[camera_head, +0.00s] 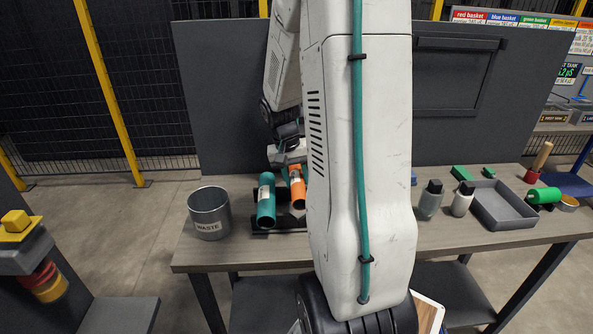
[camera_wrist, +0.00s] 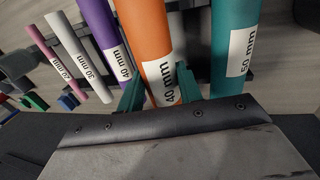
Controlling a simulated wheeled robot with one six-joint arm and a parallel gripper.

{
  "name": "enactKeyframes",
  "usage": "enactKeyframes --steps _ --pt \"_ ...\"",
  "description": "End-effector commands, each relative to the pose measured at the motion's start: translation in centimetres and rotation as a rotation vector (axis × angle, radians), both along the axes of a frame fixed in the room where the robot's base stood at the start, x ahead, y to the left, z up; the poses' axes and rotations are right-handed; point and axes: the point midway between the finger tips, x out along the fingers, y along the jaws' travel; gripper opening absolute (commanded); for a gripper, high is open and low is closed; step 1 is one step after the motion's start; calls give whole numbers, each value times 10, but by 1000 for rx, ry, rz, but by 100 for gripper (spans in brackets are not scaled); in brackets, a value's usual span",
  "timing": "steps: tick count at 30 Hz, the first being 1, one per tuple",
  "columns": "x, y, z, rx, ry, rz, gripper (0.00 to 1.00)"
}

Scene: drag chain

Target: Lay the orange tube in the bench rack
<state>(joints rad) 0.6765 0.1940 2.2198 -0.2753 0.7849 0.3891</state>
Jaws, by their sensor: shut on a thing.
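The orange tube (camera_head: 298,192) shows in the head view just right of the teal tube (camera_head: 266,203), over the dark bench rack (camera_head: 262,229). My gripper (camera_head: 291,163) is at its far part, partly hidden by my arm. In the wrist view the green fingers of my gripper (camera_wrist: 160,80) are shut on the labelled part of the orange tube (camera_wrist: 152,35). The tube lies between the purple tube (camera_wrist: 101,28) and the teal tube (camera_wrist: 236,35), about parallel to both. Whether it touches the rack (camera_wrist: 184,40) cannot be told.
A white tube (camera_wrist: 72,50) and a pink tube (camera_wrist: 48,54) lie farther left in the wrist view. The waste bin (camera_head: 209,214) stands left of the rack. Two bottles (camera_head: 430,200) and a grey tray (camera_head: 503,206) stand on the bench (camera_head: 450,233) to the right.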

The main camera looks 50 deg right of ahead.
Motion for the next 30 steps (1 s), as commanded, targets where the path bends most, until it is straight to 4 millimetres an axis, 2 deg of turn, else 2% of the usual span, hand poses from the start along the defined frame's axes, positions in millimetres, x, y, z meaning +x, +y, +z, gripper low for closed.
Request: enactKeyframes --steps 18,30 --pt "0 0 -49 0 2 1 4" --pt "0 0 -60 -1 -1 0 4"
